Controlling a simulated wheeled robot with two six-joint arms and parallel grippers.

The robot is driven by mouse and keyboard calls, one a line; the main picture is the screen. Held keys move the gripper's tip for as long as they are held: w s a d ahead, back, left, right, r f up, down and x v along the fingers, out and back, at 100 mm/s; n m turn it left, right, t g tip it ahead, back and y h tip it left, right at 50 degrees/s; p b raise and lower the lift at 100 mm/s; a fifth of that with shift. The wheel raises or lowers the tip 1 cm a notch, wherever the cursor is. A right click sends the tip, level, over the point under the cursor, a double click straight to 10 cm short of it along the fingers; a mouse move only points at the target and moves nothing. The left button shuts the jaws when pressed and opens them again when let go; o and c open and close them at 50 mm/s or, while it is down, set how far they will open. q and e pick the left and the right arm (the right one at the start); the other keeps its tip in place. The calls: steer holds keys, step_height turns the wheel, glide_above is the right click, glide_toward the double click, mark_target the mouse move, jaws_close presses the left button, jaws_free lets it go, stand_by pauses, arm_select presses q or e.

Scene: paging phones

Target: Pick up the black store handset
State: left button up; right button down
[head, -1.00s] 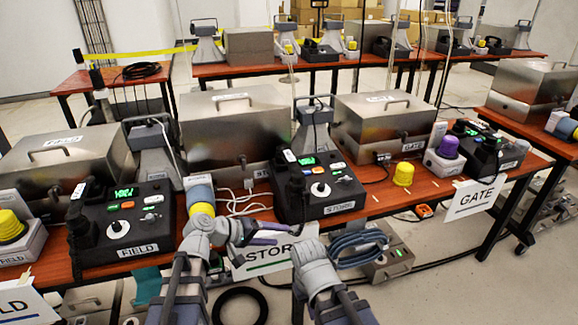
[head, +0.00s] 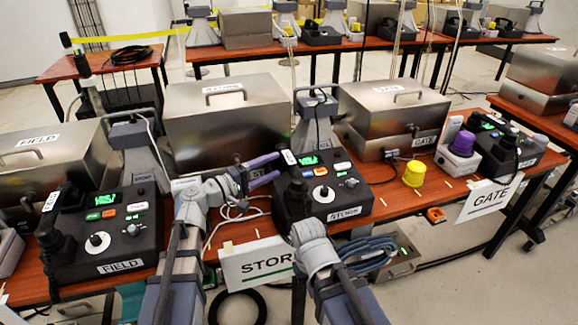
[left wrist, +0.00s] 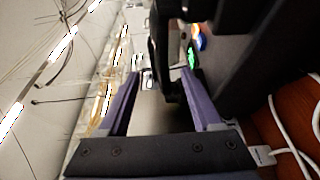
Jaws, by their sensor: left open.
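The black store handset (head: 294,192) stands in its cradle on the left side of the store console (head: 345,205), with a small white label at its top. My left gripper (head: 277,165) is just left of the handset's upper part, its two purple fingers open and pointing at it. In the left wrist view the black handset (left wrist: 163,45) shows ahead, around the gap between the open fingertips (left wrist: 160,74); I cannot tell whether they touch it. My right arm shows in the head view, but its gripper does not.
The field console (head: 105,235) is at left, the gate console (head: 507,150) at right. A yellow cap (head: 414,174) sits right of the store console. Metal cases (head: 225,120) stand behind. A white cable (head: 222,222) lies near my left wrist. The STORE sign (head: 258,262) hangs in front.

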mark_target(284, 164)
arm_select(q)
steer(key=shift+s+x, duration=0.25)
steer(key=shift+x, duration=2.75)
steer(key=shift+d+f, duration=0.1)
steer(key=shift+d, duration=0.1)
steer(key=shift+c, duration=0.3)
jaws_close()
